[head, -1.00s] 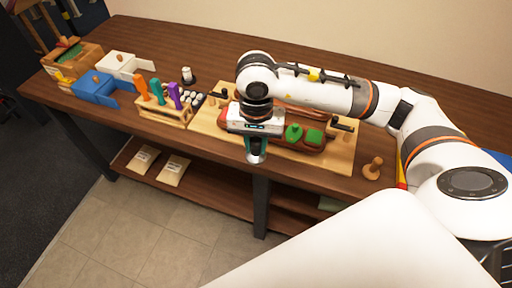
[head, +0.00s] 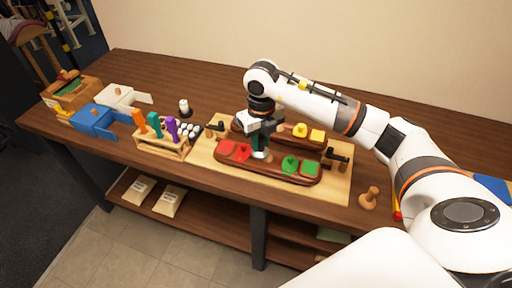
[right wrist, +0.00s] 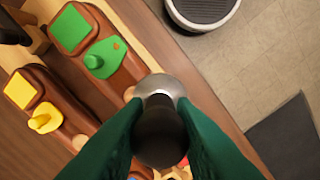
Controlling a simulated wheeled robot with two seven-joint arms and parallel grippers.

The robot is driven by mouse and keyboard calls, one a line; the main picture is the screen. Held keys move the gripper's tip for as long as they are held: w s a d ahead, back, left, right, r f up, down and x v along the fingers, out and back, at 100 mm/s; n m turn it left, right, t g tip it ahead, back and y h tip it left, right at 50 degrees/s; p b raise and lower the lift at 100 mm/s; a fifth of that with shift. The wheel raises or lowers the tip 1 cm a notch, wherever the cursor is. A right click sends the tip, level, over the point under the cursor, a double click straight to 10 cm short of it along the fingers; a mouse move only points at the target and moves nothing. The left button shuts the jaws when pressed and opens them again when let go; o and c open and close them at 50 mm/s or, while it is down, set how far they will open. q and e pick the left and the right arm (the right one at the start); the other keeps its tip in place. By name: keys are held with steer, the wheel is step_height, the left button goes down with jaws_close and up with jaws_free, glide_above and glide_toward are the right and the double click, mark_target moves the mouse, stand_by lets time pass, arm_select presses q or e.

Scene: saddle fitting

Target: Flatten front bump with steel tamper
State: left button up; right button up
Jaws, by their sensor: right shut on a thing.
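My right gripper (head: 261,146) is shut on the steel tamper, with its green fingers either side of the dark handle (right wrist: 160,138). The tamper's round steel head (right wrist: 159,87) points down, and it also shows in the head view (head: 260,155) over the middle of the front brown saddle bar (head: 272,166). A small tan bump (right wrist: 129,94) shows beside the head on this bar, partly hidden. I cannot tell whether the head touches the bar. Green pieces (head: 290,165) and red pieces (head: 242,152) sit on the bar's two ends. My left gripper is not in view.
A rear brown bar (right wrist: 52,103) with yellow pieces (head: 301,130) lies behind on the light wooden board (head: 335,187). Black clamps (head: 337,157) flank the bars. A tool rack (head: 163,148), a blue box (head: 92,119) and a wooden knob (head: 369,198) stand nearby.

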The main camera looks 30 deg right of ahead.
steer(key=shift+w+d+f+m+b, duration=0.4)
steer(key=shift+d+f+m, duration=0.3)
steer(key=shift+m, duration=1.05)
steer(key=shift+w+d+f+m+b, duration=0.4)
steer(key=shift+d+f+m, duration=0.25)
steer(key=shift+m, duration=1.05)
steer(key=shift+w+d+f+m+b, duration=0.5)
steer(key=shift+f+m, duration=0.35)
steer(key=shift+m, duration=0.9)
steer(key=shift+s+f+b, duration=0.2)
steer(key=shift+f+b, duration=0.35)
steer(key=shift+f, duration=0.5)
steer(key=shift+r+p, duration=1.8)
steer(key=shift+r, duration=0.75)
